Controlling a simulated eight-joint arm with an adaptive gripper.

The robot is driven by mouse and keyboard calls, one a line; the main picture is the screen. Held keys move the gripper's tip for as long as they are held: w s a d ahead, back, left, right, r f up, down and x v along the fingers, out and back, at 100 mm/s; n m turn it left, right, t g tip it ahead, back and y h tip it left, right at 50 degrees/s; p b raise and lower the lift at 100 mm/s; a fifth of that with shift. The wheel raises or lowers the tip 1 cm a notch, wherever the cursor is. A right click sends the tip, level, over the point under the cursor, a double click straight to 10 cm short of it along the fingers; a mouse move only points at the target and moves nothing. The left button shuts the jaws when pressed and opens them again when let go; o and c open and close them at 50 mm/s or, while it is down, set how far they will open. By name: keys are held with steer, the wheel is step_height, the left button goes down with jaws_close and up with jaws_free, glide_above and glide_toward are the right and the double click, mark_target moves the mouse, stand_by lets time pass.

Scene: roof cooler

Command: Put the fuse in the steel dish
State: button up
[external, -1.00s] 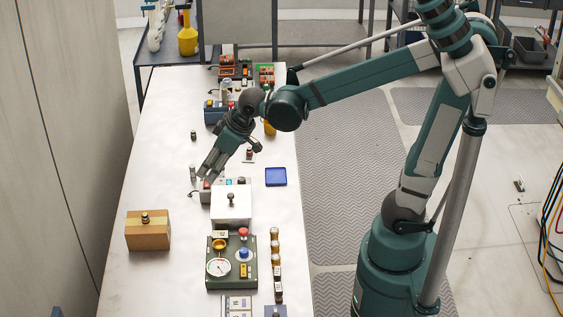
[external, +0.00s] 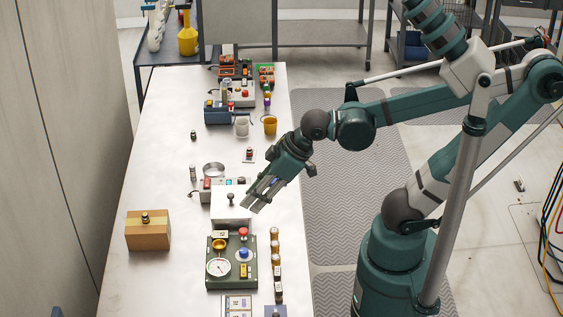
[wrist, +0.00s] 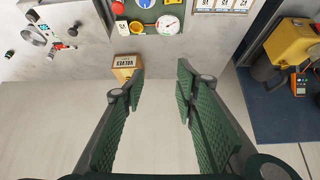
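The steel dish (external: 213,169) is a shallow round metal dish on the bench, behind the grey switch box. It shows near the upper left of the wrist view (wrist: 32,34). I cannot identify the fuse for sure; a small pale cylinder (external: 193,173) stands left of the dish, and a small dark-red piece (external: 249,154) sits on a white card to its right. My gripper (external: 252,204) is above the bench's right side, beside the white box, away from the dish. In the wrist view its fingers (wrist: 160,85) are apart with nothing between them.
Amber jars (external: 275,234) line the right edge. A white mug (external: 242,127) stands farther back. The bench's left strip is mostly bare.

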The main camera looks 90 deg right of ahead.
steer(key=shift+n, duration=0.3)
steer(key=shift+s+a+f, duration=0.2)
steer(key=shift+s+a, duration=0.45)
steer(key=shift+s, duration=0.2)
steer(key=shift+s+a+f, duration=0.15)
steer(key=shift+s+a, duration=0.5)
steer(key=shift+s, duration=0.15)
steer(key=c, duration=0.4)
steer(key=shift+o, duration=0.2)
